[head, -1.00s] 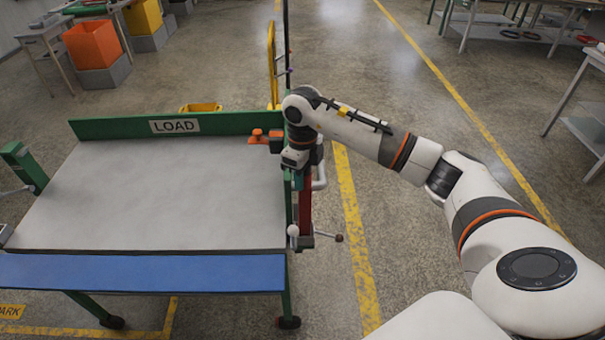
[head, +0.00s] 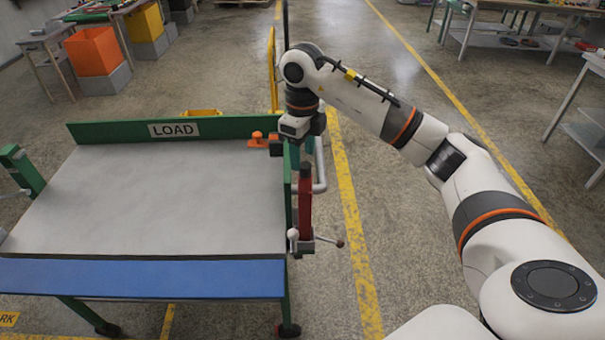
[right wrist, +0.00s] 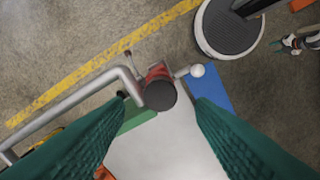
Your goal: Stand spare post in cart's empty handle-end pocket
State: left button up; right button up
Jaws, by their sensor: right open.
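A red upright post (head: 306,200) stands at the cart's right edge. From above, in the right wrist view, its dark round top (right wrist: 160,95) shows between my fingers. Its foot is hidden, so I cannot tell whether it sits in a pocket. My right gripper (head: 309,148) points down just above the post, open and empty; in the right wrist view its teal fingers (right wrist: 160,102) lie either side of the post's top, apart from it. The cart (head: 160,200) has a grey deck and a green LOAD board. No empty pocket can be made out. My left gripper is not in view.
A silver bent handle bar (head: 320,165) runs close beside the post. A white ball knob (head: 293,233) and a rod with a dark knob stick out lower down. An orange piece (head: 262,140) sits at the deck's back right corner.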

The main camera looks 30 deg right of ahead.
notch_tip(320, 180, up, 4)
jog(key=shift+r, duration=0.15)
jog(key=shift+a, duration=0.1)
dwell(0.5)
